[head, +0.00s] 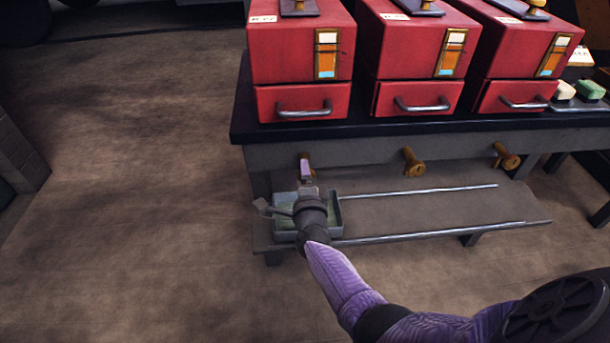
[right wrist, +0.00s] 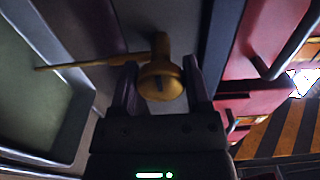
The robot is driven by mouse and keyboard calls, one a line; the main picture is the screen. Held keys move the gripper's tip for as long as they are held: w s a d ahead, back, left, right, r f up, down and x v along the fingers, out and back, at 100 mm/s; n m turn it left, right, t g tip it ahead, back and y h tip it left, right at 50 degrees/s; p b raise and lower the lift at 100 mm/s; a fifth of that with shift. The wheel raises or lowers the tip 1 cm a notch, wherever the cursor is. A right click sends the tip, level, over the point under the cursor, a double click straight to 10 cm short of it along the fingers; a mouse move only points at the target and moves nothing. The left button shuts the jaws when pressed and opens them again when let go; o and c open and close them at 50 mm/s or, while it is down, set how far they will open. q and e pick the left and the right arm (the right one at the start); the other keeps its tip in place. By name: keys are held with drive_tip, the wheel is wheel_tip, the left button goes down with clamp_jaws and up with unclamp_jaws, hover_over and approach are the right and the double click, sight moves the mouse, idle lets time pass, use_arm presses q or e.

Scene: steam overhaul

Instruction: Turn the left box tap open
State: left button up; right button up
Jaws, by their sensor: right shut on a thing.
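Three brass taps stick out below the bench top under the red boxes. My right gripper (head: 306,172) is at the left box tap (head: 303,157), which it mostly hides in the head view. In the right wrist view, the round brass handle of the left box tap (right wrist: 160,82) sits between the two fingers of my right gripper (right wrist: 160,88), which is shut on it. My left gripper is out of view.
The tray (head: 338,222) stands on a low shelf (head: 420,208) with two metal rails, below the left tap. The middle tap (head: 413,162) and right tap (head: 505,156) are clear. The left red box (head: 285,55) has a sight gauge and a drawer handle. The floor on the left is free.

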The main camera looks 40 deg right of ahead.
drive_tip(key=o, duration=1.3)
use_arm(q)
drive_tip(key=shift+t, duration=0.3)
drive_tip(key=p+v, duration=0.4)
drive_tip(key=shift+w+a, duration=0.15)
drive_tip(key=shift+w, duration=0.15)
use_arm(e)
drive_tip(key=v, duration=1)
drive_tip(key=shift+f, duration=0.1)
